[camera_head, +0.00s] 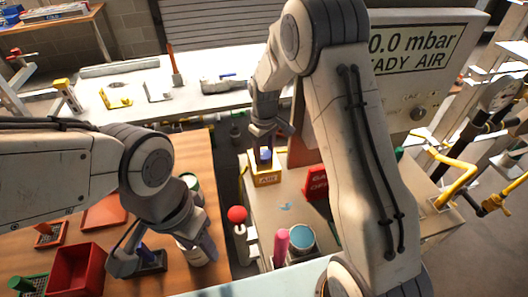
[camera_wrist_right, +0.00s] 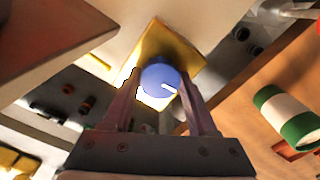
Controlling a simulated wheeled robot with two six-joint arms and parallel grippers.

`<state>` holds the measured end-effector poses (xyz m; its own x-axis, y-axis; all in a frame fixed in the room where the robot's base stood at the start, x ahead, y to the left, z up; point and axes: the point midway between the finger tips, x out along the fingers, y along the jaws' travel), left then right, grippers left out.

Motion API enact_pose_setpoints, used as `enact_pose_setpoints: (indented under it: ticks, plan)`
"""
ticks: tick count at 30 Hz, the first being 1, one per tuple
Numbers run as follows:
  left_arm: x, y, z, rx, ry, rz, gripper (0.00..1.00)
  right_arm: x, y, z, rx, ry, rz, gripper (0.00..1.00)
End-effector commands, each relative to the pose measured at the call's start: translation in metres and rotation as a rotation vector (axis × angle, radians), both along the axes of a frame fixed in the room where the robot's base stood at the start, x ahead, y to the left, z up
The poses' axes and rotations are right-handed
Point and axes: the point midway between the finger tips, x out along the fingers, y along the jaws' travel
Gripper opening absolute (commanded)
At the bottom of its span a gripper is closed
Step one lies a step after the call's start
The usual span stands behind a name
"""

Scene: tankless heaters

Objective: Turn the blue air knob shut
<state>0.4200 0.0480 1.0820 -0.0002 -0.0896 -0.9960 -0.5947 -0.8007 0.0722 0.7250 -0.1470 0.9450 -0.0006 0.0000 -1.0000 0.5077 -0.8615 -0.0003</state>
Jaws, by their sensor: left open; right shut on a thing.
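The blue air knob (camera_head: 265,155) sits on a yellow block marked AIR (camera_head: 266,179) on the bench in the middle of the head view. In the right wrist view the blue knob (camera_wrist_right: 161,80) shows a short white mark pointing right, with the yellow plate (camera_wrist_right: 170,45) behind it. My right gripper (camera_wrist_right: 163,88) is shut on the knob, one finger on each side. It also shows in the head view (camera_head: 266,143), coming down from above. My left gripper (camera_head: 130,262) is open, low over the wooden table at the left, near a small dark block with a blue part.
A gauge panel (camera_head: 425,48) reads 0.0 mbar and STEADY AIR, partly hidden by my right arm. A red block (camera_head: 315,183) stands right of the air block. A red ball-topped post (camera_head: 237,215) stands in front. A red bin (camera_head: 75,270) is at lower left.

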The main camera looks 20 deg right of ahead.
Motion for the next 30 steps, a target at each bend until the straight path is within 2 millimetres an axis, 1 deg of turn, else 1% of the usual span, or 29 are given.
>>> enact_pose_setpoints:
  ticks: [8,30]
  plan:
    - [0.0,0.0,0.006,0.0,0.0,0.0,0.5,0.0,0.0,0.002,0.0,-0.001,-0.231,0.03]
    - [0.0,0.0,0.016,0.0,0.0,0.0,0.5,0.001,0.0,0.002,0.001,-0.003,-0.935,0.03]
